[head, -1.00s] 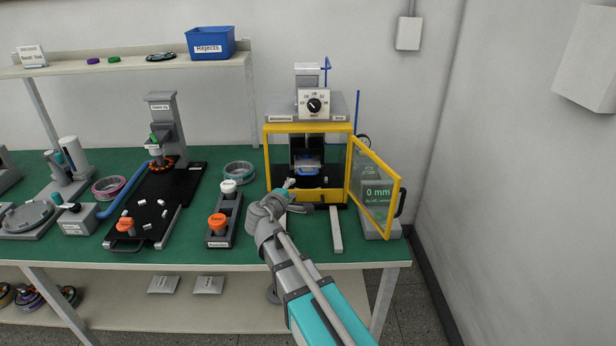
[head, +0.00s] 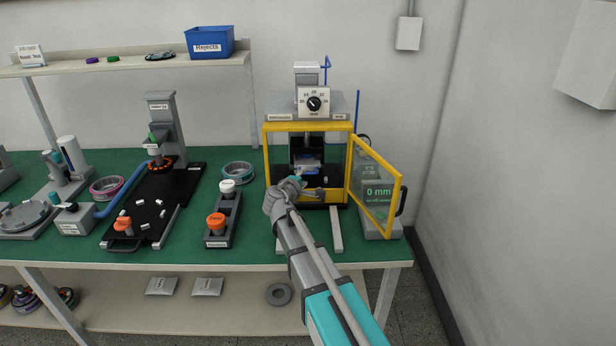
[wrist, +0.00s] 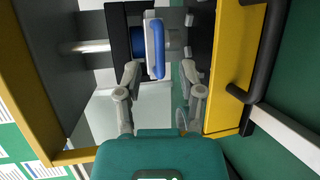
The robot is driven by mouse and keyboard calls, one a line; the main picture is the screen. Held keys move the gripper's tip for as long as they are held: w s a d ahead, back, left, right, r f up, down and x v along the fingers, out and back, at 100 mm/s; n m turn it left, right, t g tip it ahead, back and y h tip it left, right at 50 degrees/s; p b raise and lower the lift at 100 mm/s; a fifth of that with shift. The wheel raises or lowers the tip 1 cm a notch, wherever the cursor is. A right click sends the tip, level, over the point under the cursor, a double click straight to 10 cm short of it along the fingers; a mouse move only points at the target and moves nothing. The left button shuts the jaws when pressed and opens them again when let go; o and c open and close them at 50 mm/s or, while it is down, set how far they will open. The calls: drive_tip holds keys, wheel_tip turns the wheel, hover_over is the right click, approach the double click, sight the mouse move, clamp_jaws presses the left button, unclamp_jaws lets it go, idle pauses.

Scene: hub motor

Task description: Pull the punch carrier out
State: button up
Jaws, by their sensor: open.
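The punch carrier (head: 308,163) sits inside the yellow-framed press (head: 268,165), low in the open front. In the wrist view its blue handle (wrist: 158,50) stands out from a pale plate, and a darker blue part shows behind it. My gripper (head: 298,178) is at the press opening. In the wrist view my gripper (wrist: 160,78) is open, with its two fingers spread to either side of the handle's near end and nothing between the tips. The fingers appear apart from the handle. My wrist hides part of the press front in the head view.
A grey rail (head: 336,228) lies before the press. A two-pocket stand (head: 222,222) and a black tray (head: 155,205) stand left.

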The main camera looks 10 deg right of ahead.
sight(307, 174)
drive_tip(key=shift+b+x, duration=0.35)
drive_tip(key=shift+x, duration=1.9)
clamp_jaws()
